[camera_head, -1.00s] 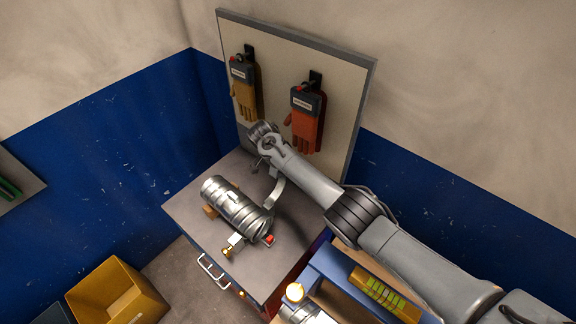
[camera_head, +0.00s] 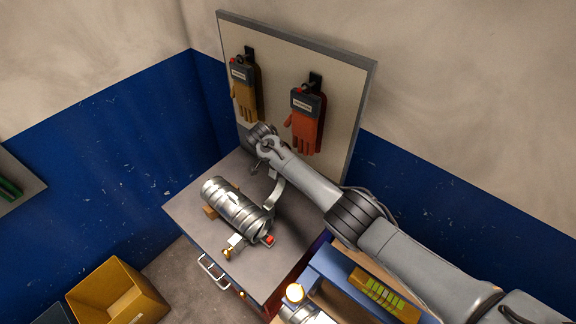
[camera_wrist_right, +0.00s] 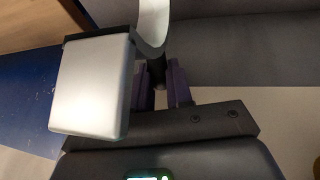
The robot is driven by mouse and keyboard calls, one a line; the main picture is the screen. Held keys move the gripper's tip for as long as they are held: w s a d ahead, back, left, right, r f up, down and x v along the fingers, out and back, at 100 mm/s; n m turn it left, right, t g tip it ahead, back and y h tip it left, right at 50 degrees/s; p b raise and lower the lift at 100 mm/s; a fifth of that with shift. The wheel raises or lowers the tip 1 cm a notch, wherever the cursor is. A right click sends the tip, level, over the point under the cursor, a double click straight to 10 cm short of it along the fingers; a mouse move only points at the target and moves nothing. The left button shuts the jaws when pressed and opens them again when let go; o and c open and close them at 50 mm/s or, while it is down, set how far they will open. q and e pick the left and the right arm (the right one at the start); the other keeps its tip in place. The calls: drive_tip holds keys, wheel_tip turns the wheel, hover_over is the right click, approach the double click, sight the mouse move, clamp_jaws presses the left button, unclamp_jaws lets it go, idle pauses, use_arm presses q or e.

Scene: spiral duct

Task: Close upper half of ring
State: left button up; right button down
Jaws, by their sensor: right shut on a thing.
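A silver spiral duct (camera_head: 230,203) lies on the grey cabinet top in the head view. A ring sits at its near right end, and the ring's curved upper half (camera_head: 278,190) stands swung up and open beside the duct. My right gripper (camera_head: 269,171) is at the far end of this half, small and partly hidden by my wrist. In the right wrist view the purple fingers (camera_wrist_right: 163,85) are shut around a dark piece at the end of the pale curved band (camera_wrist_right: 153,22). My left gripper is not in view.
A small latch with a brass part (camera_head: 228,251) and a red piece (camera_head: 269,240) sit at the ring's near side. Two gloves (camera_head: 306,115) hang on the board behind. A yellow bin (camera_head: 117,290) stands on the floor at left.

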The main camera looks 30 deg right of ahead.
sight(272, 173)
drive_tip(key=shift+s+a+r+p, duration=0.1)
drive_tip(key=shift+a+r+p, duration=0.1)
drive_tip(key=shift+r+p, duration=0.2)
drive_tip(key=a+r+h+p, duration=0.1)
drive_tip(key=h+p, duration=0.1)
drive_tip(key=p, duration=0.1)
drive_tip(key=shift+s+a+r+t, duration=0.25)
drive_tip(key=shift+a+r+t, duration=0.05)
drive_tip(key=shift+a+r, duration=0.1)
drive_tip(key=a+h, duration=0.1)
drive_tip(key=a+r, duration=0.1)
drive_tip(key=s+a+h+p, duration=0.1)
drive_tip(key=shift+a+r+t+h, duration=0.15)
drive_tip(key=shift+t+h, duration=0.15)
drive_tip(key=shift+t, duration=0.1)
drive_tip(key=shift+s+a+r+m+h, duration=0.2)
drive_tip(key=shift+a+h, duration=0.25)
drive_tip(key=shift+a, duration=0.15)
drive_tip(key=shift+s+a+r+m+h, duration=0.15)
drive_tip(key=shift+s+a+m+h, duration=0.05)
drive_tip(key=shift+a+h, duration=0.3)
drive_tip(key=shift+a, duration=0.1)
drive_tip(key=c, duration=1)
unclamp_jaws()
